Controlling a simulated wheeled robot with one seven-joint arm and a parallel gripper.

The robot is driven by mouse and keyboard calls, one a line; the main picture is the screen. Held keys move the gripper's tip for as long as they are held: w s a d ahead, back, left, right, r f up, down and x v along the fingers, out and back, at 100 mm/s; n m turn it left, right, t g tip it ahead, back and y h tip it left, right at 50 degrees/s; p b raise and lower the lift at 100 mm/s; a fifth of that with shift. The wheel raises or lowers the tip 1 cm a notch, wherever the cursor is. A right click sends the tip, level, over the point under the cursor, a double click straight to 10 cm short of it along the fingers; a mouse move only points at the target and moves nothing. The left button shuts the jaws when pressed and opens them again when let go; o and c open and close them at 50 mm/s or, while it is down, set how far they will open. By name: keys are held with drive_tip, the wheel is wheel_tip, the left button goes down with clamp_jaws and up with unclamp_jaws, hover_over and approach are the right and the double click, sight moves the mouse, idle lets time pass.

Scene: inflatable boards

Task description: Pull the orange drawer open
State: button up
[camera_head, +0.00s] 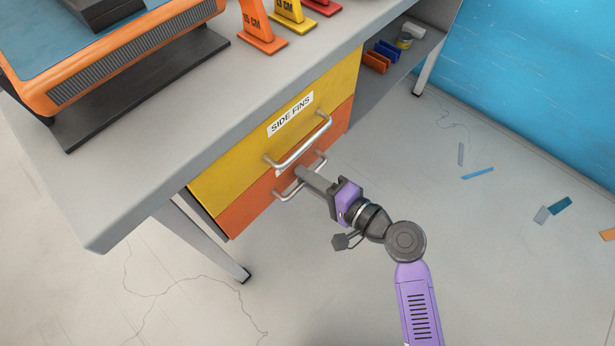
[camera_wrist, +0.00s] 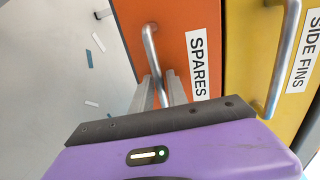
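The orange drawer (camera_head: 252,212) is the lower drawer under the workbench, below a yellow one. Its front looks flush with the yellow front. In the wrist view the orange drawer (camera_wrist: 182,22) has a "SPARES" label and a curved metal bar handle (camera_wrist: 149,45). The handle (camera_head: 289,194) is partly covered by my fingers in the head view. My gripper (camera_head: 302,174) reaches in from the right. In the wrist view my gripper (camera_wrist: 160,90) has its two fingers close together, one on each side of the handle bar, and looks shut on it.
The yellow "SIDE FINS" drawer (camera_head: 228,184) has its handle (camera_head: 300,145) just above my fingers. The bench top (camera_head: 180,130) overhangs the drawers. A table leg (camera_head: 205,245) stands to the left. The floor right of the drawers is mostly clear, with small scraps (camera_head: 478,173).

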drive_tip(key=shift+c, duration=0.5)
clamp_jaws()
idle(0.8)
